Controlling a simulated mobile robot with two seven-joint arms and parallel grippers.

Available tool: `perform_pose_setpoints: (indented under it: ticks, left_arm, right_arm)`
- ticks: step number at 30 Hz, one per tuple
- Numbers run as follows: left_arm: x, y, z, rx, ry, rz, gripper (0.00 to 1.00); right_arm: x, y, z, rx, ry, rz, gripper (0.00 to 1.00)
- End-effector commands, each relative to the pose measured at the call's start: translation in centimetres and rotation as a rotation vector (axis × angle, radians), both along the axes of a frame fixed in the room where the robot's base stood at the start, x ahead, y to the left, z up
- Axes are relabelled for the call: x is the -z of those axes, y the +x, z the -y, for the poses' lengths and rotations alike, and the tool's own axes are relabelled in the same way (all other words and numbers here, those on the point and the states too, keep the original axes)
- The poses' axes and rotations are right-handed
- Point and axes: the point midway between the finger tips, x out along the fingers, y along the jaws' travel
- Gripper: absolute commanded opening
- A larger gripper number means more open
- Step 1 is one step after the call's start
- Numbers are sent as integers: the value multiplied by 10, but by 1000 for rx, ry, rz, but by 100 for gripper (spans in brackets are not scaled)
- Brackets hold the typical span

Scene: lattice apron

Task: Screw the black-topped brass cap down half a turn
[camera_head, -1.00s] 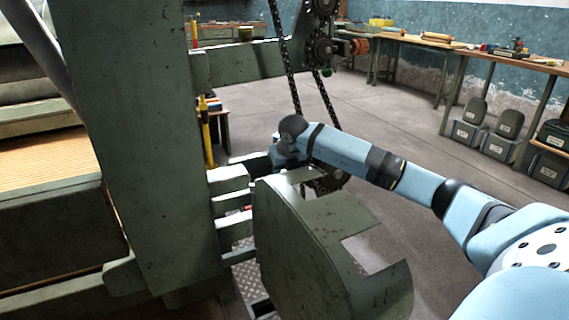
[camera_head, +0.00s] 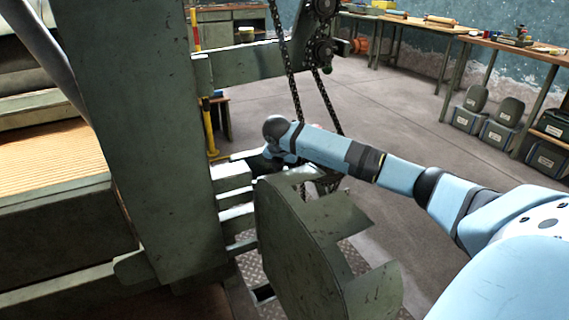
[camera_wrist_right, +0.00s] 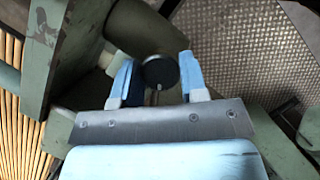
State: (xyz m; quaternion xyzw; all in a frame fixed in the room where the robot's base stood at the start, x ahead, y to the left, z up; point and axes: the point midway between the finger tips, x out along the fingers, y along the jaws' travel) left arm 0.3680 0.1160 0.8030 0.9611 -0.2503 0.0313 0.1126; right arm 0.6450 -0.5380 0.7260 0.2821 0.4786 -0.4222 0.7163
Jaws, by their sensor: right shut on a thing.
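The black-topped cap (camera_wrist_right: 160,71) shows in the right wrist view as a dark round disc seen from above. A small light pin or stem shows just below it, and its brass part is mostly hidden. My right gripper (camera_wrist_right: 158,76) has one blue finger on each side of the cap and is shut on it. In the head view my right arm reaches in from the right to the green machine, and its wrist end is behind the green cover, so the fingers and the cap are hidden there. My left gripper is in neither view.
A green upright frame (camera_head: 160,140) stands left of the wrist and a notched green cover (camera_head: 310,240) in front of it. Chains (camera_head: 283,60) hang just beyond. Patterned metal plate (camera_wrist_right: 245,45) lies beside the gripper. Open floor (camera_head: 400,125) extends to the right.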

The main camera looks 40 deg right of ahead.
Motion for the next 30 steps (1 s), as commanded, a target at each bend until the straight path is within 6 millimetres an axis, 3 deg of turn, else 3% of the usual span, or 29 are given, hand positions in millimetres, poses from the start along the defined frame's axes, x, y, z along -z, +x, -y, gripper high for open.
perform_pose_setpoints:
  ticks: [15, 16, 19, 30]
  left_arm:
    - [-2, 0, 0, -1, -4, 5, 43]
    - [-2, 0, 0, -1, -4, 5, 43]
    - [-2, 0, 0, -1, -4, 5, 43]
    - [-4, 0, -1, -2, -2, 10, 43]
  right_arm:
    - [0, 0, 0, 20, 0, 1, 16]
    - [0, 0, 0, 21, 0, 0, 44]
    - [0, 0, 0, 20, 0, 1, 65]
    - [-1, 0, 1, 19, 0, 0, 65]
